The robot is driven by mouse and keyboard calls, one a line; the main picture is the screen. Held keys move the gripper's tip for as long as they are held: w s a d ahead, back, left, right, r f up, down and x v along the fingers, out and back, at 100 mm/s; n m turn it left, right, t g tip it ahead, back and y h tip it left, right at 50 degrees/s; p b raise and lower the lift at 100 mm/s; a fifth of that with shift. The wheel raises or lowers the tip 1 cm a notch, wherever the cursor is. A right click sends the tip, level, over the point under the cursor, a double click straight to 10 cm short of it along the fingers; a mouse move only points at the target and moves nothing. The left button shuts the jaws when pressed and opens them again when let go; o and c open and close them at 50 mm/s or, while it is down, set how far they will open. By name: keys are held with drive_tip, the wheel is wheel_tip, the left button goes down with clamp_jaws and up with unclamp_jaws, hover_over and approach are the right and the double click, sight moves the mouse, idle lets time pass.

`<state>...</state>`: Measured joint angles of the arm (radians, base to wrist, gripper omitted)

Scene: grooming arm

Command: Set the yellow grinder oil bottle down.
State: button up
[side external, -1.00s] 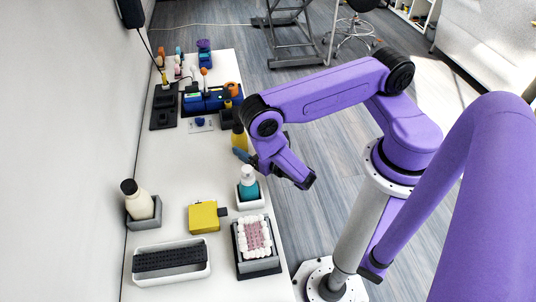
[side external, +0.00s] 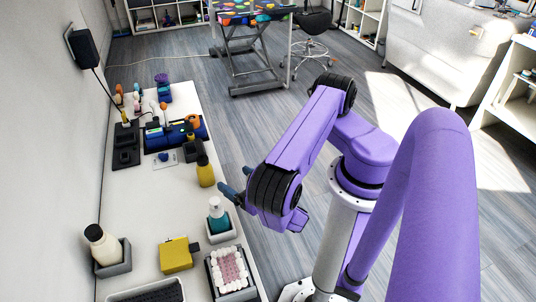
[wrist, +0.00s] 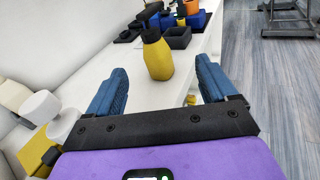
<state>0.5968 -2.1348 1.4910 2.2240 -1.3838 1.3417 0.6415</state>
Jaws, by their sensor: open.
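The yellow grinder oil bottle (side external: 205,172) stands upright on the white table, near its right edge. The wrist view shows its yellow body (wrist: 158,60) and dark top, ahead of my fingers. My gripper (side external: 232,188) is open, its blue fingers just to the right of the bottle and apart from it in the side view. In the wrist view my gripper (wrist: 160,68) has its two fingers spread wide with nothing between them, and the bottle stands beyond the tips.
A black open box (side external: 193,151) sits just behind the bottle. A teal pump bottle (side external: 218,218) in a white holder stands in front. A yellow block (side external: 176,255) and a cream bottle (side external: 102,244) are nearer. The table's middle is clear; floor lies right.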

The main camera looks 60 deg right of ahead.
drive_tip(key=s+a+r+m+g+y, duration=0.1)
drive_tip(key=s+r+m+g+y, duration=0.1)
drive_tip(key=s+r+m+g, duration=0.5)
drive_tip(key=s+a+r+m+g+y, duration=0.1)
drive_tip(key=s+r+m+g+y, duration=0.2)
drive_tip(key=s+r+m+g, duration=0.4)
wheel_tip(320, 180, up, 7)
drive_tip(key=m+g, duration=0.2)
drive_tip(key=m, duration=0.3)
drive_tip(key=shift+r+y, duration=0.2)
drive_tip(key=shift+y, duration=0.1)
